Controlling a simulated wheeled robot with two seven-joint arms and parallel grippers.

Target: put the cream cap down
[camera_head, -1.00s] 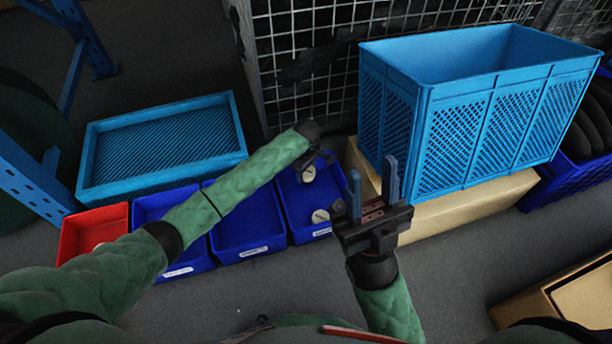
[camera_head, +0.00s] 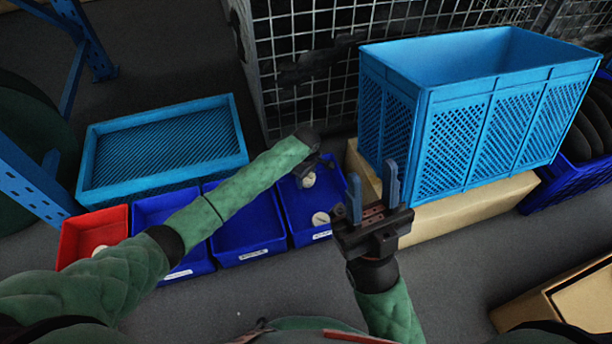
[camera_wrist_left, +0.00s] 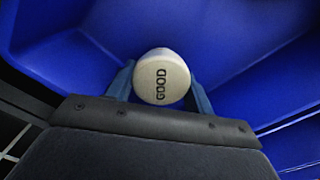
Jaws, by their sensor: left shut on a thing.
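The cream cap (camera_wrist_left: 163,78) is between the fingers of my left gripper (camera_wrist_left: 160,84) in the left wrist view, with the word GOOD on its face. In the head view, my left gripper (camera_head: 310,172) is shut on the cap (camera_head: 308,180), at the right-hand blue bin (camera_head: 285,205). Whether the cap touches the bin floor cannot be told. Another cream cap (camera_head: 320,218) lies near the front of that same bin. My right gripper (camera_head: 374,198) is open and empty, in front of the large blue crate.
Other blue bins (camera_head: 248,228) and a red bin (camera_head: 93,235) with a pale cap (camera_head: 99,249) stand to the left. A light blue tray (camera_head: 162,150) lies behind them. A large blue crate (camera_head: 470,130) stands on a cardboard box (camera_head: 465,213) at right.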

